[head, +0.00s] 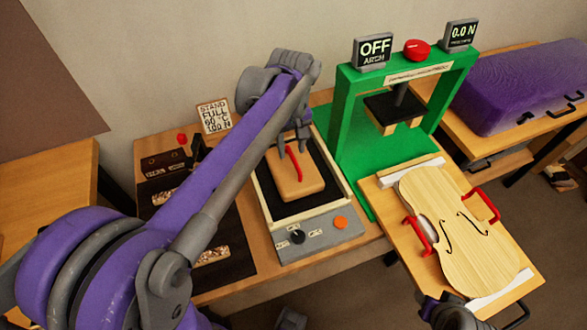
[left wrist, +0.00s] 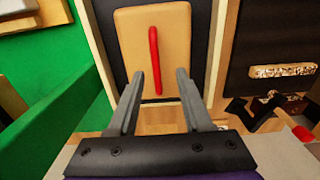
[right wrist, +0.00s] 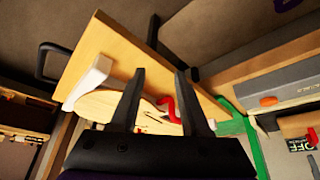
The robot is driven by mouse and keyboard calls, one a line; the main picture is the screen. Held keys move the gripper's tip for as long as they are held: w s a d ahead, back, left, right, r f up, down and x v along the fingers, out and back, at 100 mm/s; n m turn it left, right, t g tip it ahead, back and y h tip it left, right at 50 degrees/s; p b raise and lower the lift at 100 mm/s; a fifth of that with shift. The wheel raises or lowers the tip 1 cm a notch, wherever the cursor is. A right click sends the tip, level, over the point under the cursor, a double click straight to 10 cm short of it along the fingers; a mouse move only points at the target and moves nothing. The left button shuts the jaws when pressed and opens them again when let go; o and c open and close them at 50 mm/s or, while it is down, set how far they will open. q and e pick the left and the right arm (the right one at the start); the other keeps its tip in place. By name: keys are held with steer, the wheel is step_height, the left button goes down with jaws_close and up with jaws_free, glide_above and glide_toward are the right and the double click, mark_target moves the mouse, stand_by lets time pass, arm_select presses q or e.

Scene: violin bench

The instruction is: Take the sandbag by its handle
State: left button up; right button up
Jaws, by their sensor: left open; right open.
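The sandbag (head: 286,181) is a tan block with a red handle (head: 294,163) along its top. It lies on the dark plate of a grey-and-wood unit with a knob and an orange button. My left gripper (head: 294,150) is over the sandbag near the handle, and its fingers are apart. In the left wrist view the red handle (left wrist: 155,62) stands between and beyond the two open fingers (left wrist: 158,88); I cannot tell whether they touch it. My right gripper (right wrist: 158,85) is open and empty, near the violin-plate board, far from the sandbag.
A green press (head: 350,130) stands right of the sandbag's unit (head: 318,245). A violin plate (head: 455,235) with red clamps lies on a board at the right. A purple case (head: 525,85) sits behind it. A sign (head: 214,116) and dark trays (head: 215,265) are to the left.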

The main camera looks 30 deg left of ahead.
mark_target(293, 158)
arm_select(q)
steer(key=f, duration=0.5)
steer(key=shift+w+f, duration=0.3)
steer(key=shift+w, duration=0.05)
jaws_close()
steer(key=shift+r, duration=0.1)
stand_by(1.0)
